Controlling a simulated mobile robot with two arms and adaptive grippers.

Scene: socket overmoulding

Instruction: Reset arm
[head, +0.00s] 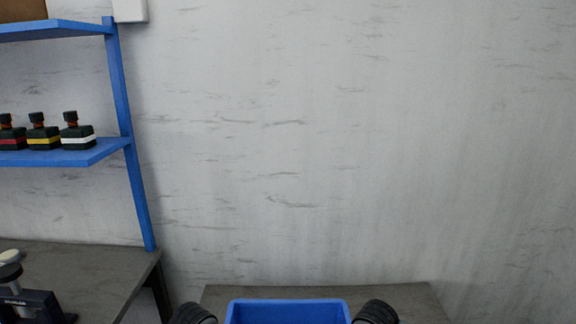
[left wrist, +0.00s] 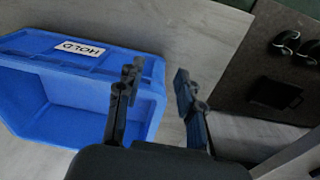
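My left gripper (left wrist: 160,74) shows in the left wrist view with its two dark fingers apart and nothing between them. A blue bin (left wrist: 75,75) with a white label reading HOLD (left wrist: 77,49) lies beyond and to the left of the fingers; its visible inside is empty. The blue bin's upper part also shows at the bottom of the head view (head: 288,312). Dark ribbed parts of my arms stand on both sides of it there. Neither gripper's fingers show in the head view, and my right gripper is out of sight.
A blue shelf (head: 60,155) with several dark bottles (head: 77,132) stands at the left. Below it is a grey workbench (head: 100,275) with a dark press-like device (head: 30,305). A lower grey table (head: 400,296) stands against the bare wall. Dark items (left wrist: 287,40) lie right in the wrist view.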

